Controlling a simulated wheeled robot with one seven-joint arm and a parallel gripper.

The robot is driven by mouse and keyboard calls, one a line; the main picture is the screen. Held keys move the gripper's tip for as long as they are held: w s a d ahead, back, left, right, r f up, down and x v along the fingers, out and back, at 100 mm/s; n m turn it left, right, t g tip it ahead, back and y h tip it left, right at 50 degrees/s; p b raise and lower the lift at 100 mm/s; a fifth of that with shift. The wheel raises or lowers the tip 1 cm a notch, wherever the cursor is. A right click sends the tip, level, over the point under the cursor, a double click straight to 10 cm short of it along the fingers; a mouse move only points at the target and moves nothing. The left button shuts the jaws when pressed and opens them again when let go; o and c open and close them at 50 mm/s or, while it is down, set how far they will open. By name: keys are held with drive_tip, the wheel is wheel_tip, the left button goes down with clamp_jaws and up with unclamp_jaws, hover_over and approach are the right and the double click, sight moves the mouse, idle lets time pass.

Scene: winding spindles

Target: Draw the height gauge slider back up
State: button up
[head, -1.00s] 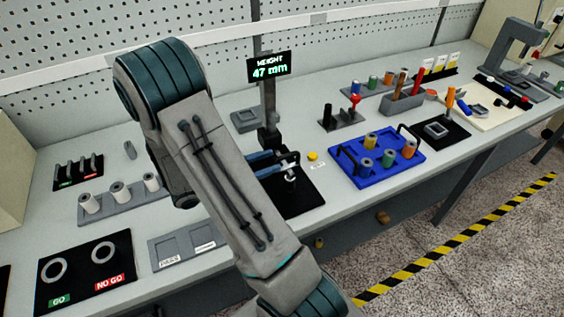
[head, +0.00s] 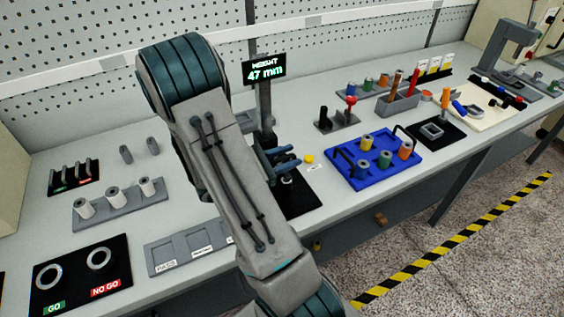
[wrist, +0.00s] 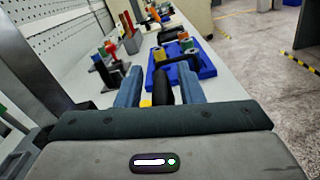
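The height gauge has a dark upright column (head: 265,105) with a display (head: 264,69) on top reading 47 mm. My gripper (head: 292,158) is beside the column, low over the gauge's black base (head: 300,200); my arm hides part of the gauge. In the wrist view, the two blue fingers of my gripper (wrist: 160,88) stand apart, one on each side of a black rounded part (wrist: 163,84), which looks like the slider's handle. A gap shows between the left finger and this part. Contact with the right finger cannot be told.
A yellow button (head: 309,159) sits just right of the gauge. A blue tray (head: 350,178) with coloured spindles stands farther right. A small grey stand (head: 338,122) with a black and a red handle is behind. A grey rack (head: 120,205) with white cylinders is at left.

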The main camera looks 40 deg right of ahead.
clamp_jaws()
wheel_tip(320, 180, up, 16)
drive_tip(key=p, duration=1)
drive_tip(key=shift+f, duration=0.2)
idle(0.9)
unclamp_jaws()
drive_tip(key=v, duration=0.7)
drive_tip(key=shift+f, duration=0.1)
idle(0.7)
